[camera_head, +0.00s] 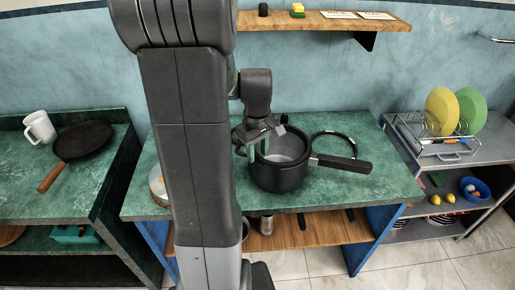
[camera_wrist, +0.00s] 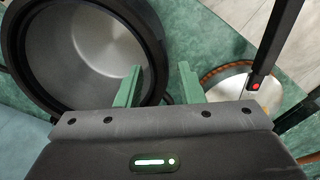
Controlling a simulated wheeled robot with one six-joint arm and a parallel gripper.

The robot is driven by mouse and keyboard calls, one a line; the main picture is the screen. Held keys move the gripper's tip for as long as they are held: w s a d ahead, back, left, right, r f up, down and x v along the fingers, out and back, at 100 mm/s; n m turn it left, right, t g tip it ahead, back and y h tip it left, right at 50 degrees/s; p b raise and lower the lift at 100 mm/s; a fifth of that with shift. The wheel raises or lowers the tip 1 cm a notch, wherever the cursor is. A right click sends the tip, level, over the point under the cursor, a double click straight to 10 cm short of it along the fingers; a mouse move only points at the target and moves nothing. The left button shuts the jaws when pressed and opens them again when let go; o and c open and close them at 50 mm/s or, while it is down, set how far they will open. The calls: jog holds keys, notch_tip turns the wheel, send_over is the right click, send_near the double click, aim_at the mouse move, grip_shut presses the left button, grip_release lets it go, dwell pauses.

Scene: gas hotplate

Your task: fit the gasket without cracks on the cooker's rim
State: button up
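The cooker (camera_head: 277,177) is a black pot with a long handle, standing on the green counter. It also shows at the left of the wrist view (camera_wrist: 95,55), with a bare metal inside. A thin dark ring (camera_head: 355,148) lies on the counter behind the handle and looks whole. A metal disc with a brown, segmented rim (camera_wrist: 225,84) lies right of the cooker in the wrist view; I cannot tell if that rim is a gasket. My gripper (camera_wrist: 160,86) is open and empty at the cooker's rim, one green finger over the inside, one outside. Finger height is unclear.
The disc shows at the counter's left (camera_head: 157,183), partly hidden by my arm. A frying pan (camera_head: 83,141) and white mug (camera_head: 39,127) stand left; a dish rack (camera_head: 440,148) stands right. The front-right counter is clear.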

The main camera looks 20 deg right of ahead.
notch_tip(320, 180, up, 14)
dwell(0.5)
jog(key=shift+f, duration=0.15)
notch_tip(320, 180, down, 14)
jog(key=shift+r, duration=0.4)
dwell(0.3)
dwell(0.4)
